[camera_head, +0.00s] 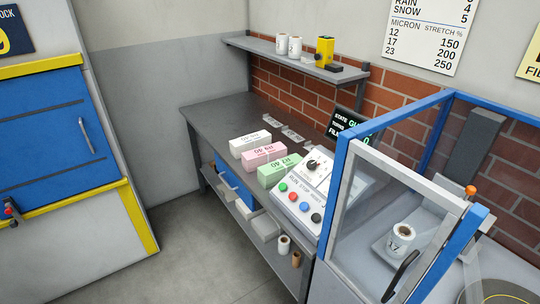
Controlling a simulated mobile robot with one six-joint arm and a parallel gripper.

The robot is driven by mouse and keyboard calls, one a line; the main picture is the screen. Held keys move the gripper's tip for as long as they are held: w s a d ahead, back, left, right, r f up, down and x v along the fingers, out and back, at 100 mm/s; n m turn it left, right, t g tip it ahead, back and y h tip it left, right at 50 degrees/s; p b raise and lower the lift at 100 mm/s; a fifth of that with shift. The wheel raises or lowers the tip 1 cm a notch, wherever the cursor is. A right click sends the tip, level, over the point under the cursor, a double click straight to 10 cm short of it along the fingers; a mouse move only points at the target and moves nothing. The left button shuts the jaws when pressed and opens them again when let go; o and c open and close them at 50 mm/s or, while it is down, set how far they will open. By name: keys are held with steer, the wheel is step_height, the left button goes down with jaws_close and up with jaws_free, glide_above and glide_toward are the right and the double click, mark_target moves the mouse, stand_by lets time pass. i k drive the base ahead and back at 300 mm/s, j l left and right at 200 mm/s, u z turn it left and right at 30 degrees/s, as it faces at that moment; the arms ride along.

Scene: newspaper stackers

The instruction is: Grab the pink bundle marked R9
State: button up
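The pink bundle (265,160) lies on the dark grey worktop, in the middle of a row of three block-shaped bundles. Its top carries dark print that looks upside down and is too small to read surely as R9. A white bundle (250,144) lies behind it to the left, and a green bundle (279,171) lies in front of it to the right. The three are close together, with narrow gaps. My gripper is not in view.
The worktop (215,119) is clear left of the bundles; small grey tags (292,133) lie behind them. A white button console (304,190) stands just right of the green bundle. A blue-framed enclosure (343,185) fills the right. A shelf (290,62) overhangs the back. Floor (205,255) is open in front.

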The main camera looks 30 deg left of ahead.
mark_target(253, 159)
steer(key=i+j, duration=0.25)
steer(key=j, duration=0.2)
steer(key=i+j, duration=0.2)
steer(key=j, duration=0.25)
steer(key=i+j, duration=0.25)
steer(key=j, duration=0.2)
steer(key=i+j+u, duration=0.1)
steer(key=i+j, duration=0.15)
steer(key=j, duration=0.2)
steer(key=i+j, duration=0.25)
steer(key=j, duration=0.15)
steer(key=i+j, duration=0.25)
steer(key=j, duration=0.2)
steer(key=i+j, duration=0.25)
steer(key=j, duration=0.2)
steer(key=i+j, duration=0.25)
steer(key=j, duration=0.15)
steer(key=k+u, duration=0.05)
